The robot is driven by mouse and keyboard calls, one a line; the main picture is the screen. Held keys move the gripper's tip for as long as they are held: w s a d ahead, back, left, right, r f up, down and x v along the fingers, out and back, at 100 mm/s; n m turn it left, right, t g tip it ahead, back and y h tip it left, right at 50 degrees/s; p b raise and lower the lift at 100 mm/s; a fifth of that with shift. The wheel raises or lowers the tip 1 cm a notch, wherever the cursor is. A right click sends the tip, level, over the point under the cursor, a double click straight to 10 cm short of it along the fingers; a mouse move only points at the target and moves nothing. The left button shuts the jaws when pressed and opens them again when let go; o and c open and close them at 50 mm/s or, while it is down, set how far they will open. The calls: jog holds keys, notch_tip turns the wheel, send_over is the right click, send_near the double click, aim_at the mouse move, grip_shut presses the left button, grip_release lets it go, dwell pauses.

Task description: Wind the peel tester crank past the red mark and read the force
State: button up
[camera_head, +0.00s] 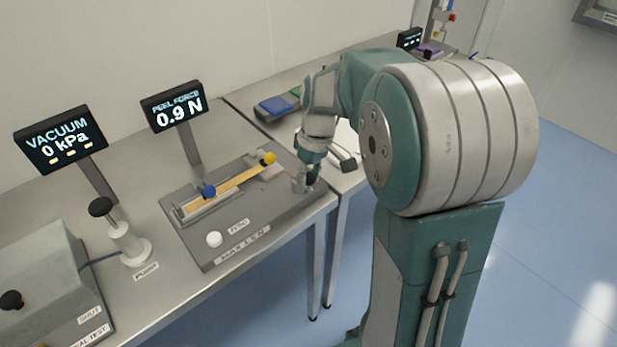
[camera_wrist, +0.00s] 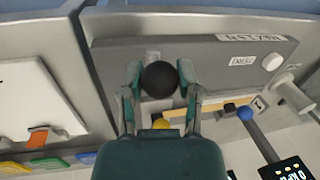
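The peel tester is a grey plate (camera_head: 205,250) with a yellow strip (camera_head: 238,182), a blue knob (camera_head: 208,191) and a yellow knob (camera_head: 268,158). Its display (camera_head: 175,105) reads PEEL FORCE 0.9 N. My gripper (camera_head: 306,182) is at the plate's right end. In the wrist view, a round black crank knob (camera_wrist: 159,80) sits between the two fingers of my gripper (camera_wrist: 160,78), which close against both its sides. My gripper and arm hide most of the crank in the head view. I cannot make out the red mark.
A vacuum display (camera_head: 60,138) reading 0 kPa, a plunger (camera_head: 128,242) and a grey seal test box (camera_head: 45,285) stand at the left. Blue and green pads (camera_head: 275,105) lie on the bench behind. A white button (camera_head: 214,239) is on the plate's front.

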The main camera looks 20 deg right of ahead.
jog(key=o, duration=0.4)
jog(key=shift+w, duration=0.2)
jog(key=shift+r, duration=0.1)
jog(key=r, duration=0.3)
jog(key=d+r, duration=0.1)
jog(key=r, duration=0.3)
jog(key=w+d+r, duration=0.1)
jog(key=r, duration=0.3)
jog(key=shift+r, duration=0.25)
jog(key=s+a+m+t, duration=0.1)
jog(key=s+a+t, duration=0.1)
jog(key=s, duration=0.4)
jog(key=s+a+f+m+t+h, duration=0.1)
jog(key=s+a+m+t, duration=0.1)
jog(key=s, duration=0.5)
jog(key=s+a+f+m+t+h, duration=0.1)
jog(key=s+a+t, duration=0.1)
jog(key=s, duration=0.4)
jog(key=shift+s+a+m, duration=0.2)
jog(key=shift+a+m, duration=0.2)
jog(key=shift+a, duration=0.15)
